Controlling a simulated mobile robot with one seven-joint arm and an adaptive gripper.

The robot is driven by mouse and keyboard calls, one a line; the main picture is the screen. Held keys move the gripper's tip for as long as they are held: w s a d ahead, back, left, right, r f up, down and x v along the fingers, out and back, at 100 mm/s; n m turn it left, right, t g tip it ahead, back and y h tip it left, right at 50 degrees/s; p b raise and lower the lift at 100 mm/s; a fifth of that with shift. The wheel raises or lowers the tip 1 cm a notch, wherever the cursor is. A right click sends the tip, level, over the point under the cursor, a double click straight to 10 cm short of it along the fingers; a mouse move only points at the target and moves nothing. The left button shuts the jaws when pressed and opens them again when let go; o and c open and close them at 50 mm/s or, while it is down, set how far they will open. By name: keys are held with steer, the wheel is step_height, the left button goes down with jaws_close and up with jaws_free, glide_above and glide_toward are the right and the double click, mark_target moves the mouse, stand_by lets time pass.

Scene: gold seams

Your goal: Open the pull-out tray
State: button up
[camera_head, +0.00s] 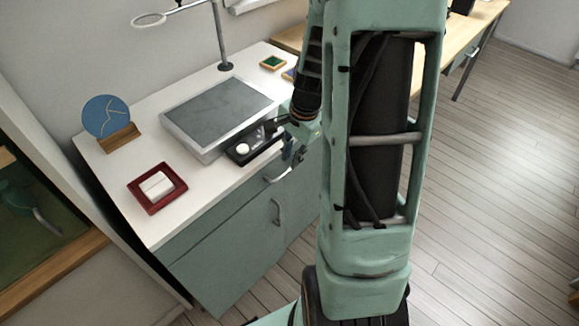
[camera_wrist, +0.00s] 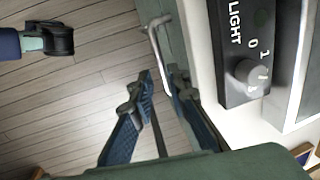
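The pull-out tray looks like the shallow green drawer (camera_head: 228,213) under the white worktop; its front sits flush with the cabinet. Its silver bar handle (camera_head: 279,174) is on the drawer front, and the handle also shows in the wrist view (camera_wrist: 155,45). My gripper (camera_head: 290,153) is just above the handle in the head view, beside the worktop's front edge. In the wrist view my gripper (camera_wrist: 160,75) has its two blue-padded fingers apart, with the near end of the handle around the gap between the fingertips. I cannot tell whether they touch. My arm hides the drawer's right end.
A red tray (camera_head: 157,187) holds white blocks. A lower handle (camera_head: 277,211) is on the cupboard door. Floor in front is clear.

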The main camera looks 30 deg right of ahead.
mark_target(288, 170)
steer(key=f, duration=0.3)
steer(key=w+f, duration=0.1)
steer(key=f, duration=0.1)
steer(key=shift+a+b, duration=0.15)
steer(key=shift+b, duration=0.2)
jaws_close()
